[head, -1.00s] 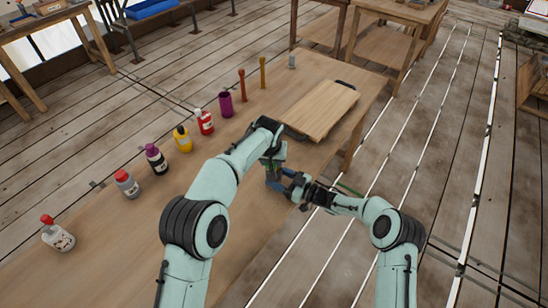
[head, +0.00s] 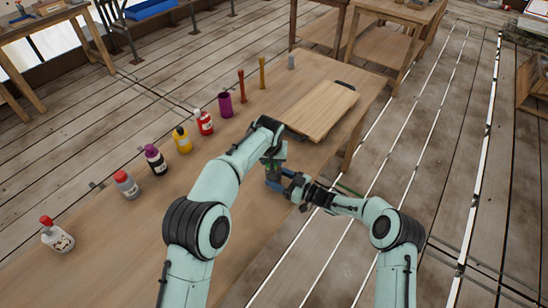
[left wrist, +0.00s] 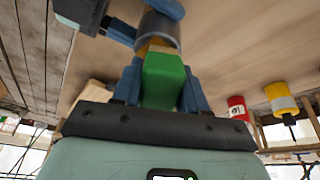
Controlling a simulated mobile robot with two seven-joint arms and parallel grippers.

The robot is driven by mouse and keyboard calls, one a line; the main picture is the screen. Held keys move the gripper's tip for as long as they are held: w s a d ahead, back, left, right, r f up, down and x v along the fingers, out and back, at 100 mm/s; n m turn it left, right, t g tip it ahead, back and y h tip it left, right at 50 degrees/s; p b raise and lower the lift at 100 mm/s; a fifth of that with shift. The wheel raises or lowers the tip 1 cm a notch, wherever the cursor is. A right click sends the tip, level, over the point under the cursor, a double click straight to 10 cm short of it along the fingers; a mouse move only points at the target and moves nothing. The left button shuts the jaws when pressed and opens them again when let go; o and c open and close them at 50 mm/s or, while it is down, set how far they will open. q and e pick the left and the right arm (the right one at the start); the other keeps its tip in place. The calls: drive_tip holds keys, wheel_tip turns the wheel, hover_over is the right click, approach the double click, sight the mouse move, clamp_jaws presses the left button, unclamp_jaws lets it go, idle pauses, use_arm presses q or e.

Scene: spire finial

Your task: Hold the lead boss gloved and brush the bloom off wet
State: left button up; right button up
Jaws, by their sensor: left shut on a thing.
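My left gripper (left wrist: 160,85) is shut on a green block (left wrist: 164,78), which fills the space between its blue fingers. In the head view this gripper (head: 272,160) is over the near edge of the long table. Beyond the green block is a grey round piece (left wrist: 162,30) with a yellow part showing by it; I cannot tell if this is the lead boss. Blue fingers of my right gripper (head: 285,183) are close beside the grey piece; whether they grip it is unclear. A thin green stick (head: 347,189) shows beyond my right wrist. No brush is clearly seen.
Along the table (head: 105,235) stand several bottles, including a red one (head: 204,122) and a yellow one (head: 181,140), a purple cup (head: 225,104) and two upright sticks. A wooden board (head: 320,108) lies at the far end. Bare tabletop lies left of my left arm.

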use_arm(q)
drive_tip(key=shift+s+a, duration=0.2)
drive_tip(key=shift+s, duration=0.1)
drive_tip(key=shift+w+d, duration=0.1)
drive_tip(key=shift+w+d+f, duration=0.15)
drive_tip(key=shift+w+d, duration=0.15)
drive_tip(key=a+r, duration=0.5)
drive_tip(key=r, duration=0.2)
idle(0.5)
drive_tip(key=shift+d, duration=0.1)
idle(0.3)
